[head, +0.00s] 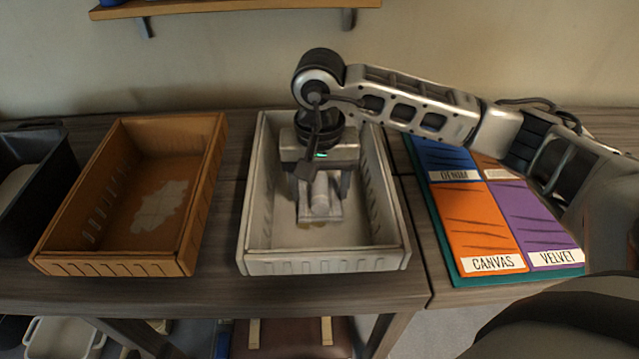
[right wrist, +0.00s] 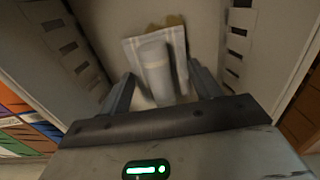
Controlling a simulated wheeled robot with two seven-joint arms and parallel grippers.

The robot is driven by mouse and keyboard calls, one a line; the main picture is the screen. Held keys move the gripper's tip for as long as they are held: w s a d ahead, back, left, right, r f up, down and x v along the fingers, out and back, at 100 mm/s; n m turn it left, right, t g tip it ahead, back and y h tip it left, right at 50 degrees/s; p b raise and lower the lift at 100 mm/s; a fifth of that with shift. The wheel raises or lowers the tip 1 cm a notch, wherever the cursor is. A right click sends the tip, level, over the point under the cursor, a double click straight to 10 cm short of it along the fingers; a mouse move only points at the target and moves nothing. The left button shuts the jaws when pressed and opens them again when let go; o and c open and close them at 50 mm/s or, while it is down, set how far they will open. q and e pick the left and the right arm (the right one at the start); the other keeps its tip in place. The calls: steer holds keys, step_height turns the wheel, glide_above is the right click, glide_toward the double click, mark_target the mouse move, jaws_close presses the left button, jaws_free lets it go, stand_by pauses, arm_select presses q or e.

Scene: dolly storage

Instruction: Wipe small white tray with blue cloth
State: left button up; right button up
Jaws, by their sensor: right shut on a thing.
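The small white tray (head: 325,263) sits in the middle of the table in the head view. In the right wrist view the pad (right wrist: 156,62) shows between the fingertips (right wrist: 162,88), whitish-grey with pale stripes; no blue cloth is distinct. A small brownish patch (right wrist: 173,21) shows at its far edge. My left gripper is not in view.
An orange-brown tray (head: 120,264) with a pale patch on its floor stands left of the white tray. A black bin (head: 30,165) is at the far left. A board with coloured fabric labels (head: 490,225) lies on the right. A shelf (head: 230,6) is on the wall above.

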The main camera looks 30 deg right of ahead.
steer(key=shift+w+a+f, duration=0.1)
steer(key=shift+w+a, duration=0.1)
steer(key=shift+a, duration=0.25)
steer(key=shift+b, duration=0.4)
steer(key=shift+w+a+b, duration=0.2)
steer(key=shift+a+b, duration=0.1)
steer(key=shift+a, duration=0.05)
steer(key=shift+d, duration=0.1)
